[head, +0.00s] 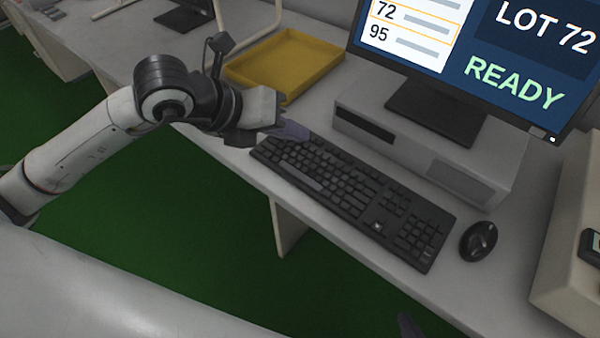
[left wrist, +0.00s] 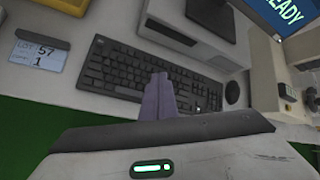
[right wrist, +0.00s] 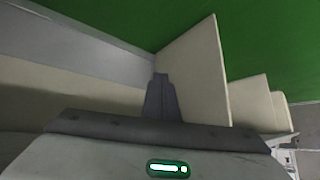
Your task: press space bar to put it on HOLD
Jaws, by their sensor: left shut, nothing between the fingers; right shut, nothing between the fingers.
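The black keyboard (head: 355,190) lies on the white desk, and it also shows in the left wrist view (left wrist: 115,68). Its space bar (head: 303,179) is a lighter long key near the front edge, left of the middle. The monitor (head: 520,60) reads "LOT 72" and "READY" in green. My left gripper (head: 300,131) is shut and empty above the keyboard's left back end. Its closed fingers (left wrist: 158,96) overlap the keyboard in the left wrist view, hiding some keys; contact cannot be told. My right gripper (right wrist: 161,97) is shut and empty, seen against desk panels and green floor.
A yellow tray (head: 285,62) stands behind my left gripper. A white box (head: 425,150) sits under the monitor, behind the keyboard. A black mouse (head: 478,241) lies right of the keyboard, and a beige case (head: 570,255) stands at the far right.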

